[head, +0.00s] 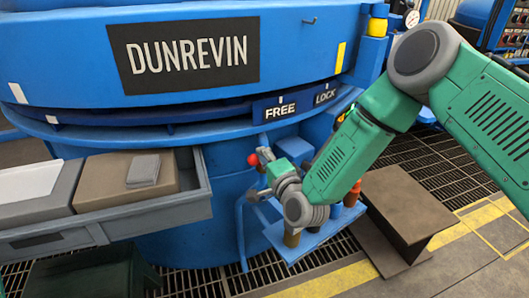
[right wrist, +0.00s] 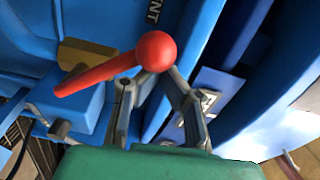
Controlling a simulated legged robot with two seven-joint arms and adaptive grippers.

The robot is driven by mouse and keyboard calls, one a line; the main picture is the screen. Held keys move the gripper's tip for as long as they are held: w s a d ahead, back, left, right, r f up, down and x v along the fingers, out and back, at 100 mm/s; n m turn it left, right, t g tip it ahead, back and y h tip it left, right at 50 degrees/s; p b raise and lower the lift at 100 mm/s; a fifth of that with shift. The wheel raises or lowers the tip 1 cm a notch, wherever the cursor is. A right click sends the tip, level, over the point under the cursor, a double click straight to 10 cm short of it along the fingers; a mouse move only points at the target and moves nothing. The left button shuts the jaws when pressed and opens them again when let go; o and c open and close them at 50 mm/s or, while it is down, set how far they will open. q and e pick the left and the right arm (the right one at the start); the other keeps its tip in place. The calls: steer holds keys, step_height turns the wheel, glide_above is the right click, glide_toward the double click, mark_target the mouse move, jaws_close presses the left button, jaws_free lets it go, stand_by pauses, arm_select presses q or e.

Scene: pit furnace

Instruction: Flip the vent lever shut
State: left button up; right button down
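The vent lever is a red arm ending in a round red knob (right wrist: 156,51). It lies slanted in the right wrist view, its thin end down at the left by a blue block. The knob (head: 253,160) also shows in the head view against the blue furnace. My right gripper (right wrist: 157,82) has its two grey fingers apart, with a gap between them. The knob covers their tips in the right wrist view, so contact is unclear. In the head view my right gripper (head: 257,174) is at the knob, its fingers spread. My left gripper is out of view.
The blue furnace (head: 220,220) carries a DUNREVIN plate (head: 184,51) and FREE and LOCK labels. A grey tray (head: 150,216) with boxes juts out at left. A brown steel beam (head: 408,205) stands on the grating at right. Yellow-lined floor (head: 480,250) is clear.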

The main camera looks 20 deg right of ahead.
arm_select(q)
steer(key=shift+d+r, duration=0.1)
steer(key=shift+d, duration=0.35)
arm_select(e)
steer(key=s+a+f+n, duration=0.1)
steer(key=a+f+n, duration=0.4)
steer(key=n, duration=0.5)
steer(key=shift+s+f, duration=0.15)
steer(key=shift+f, duration=0.9)
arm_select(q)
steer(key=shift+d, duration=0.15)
arm_select(e)
steer(key=shift+d+f, duration=0.1)
steer(key=shift+f, duration=0.05)
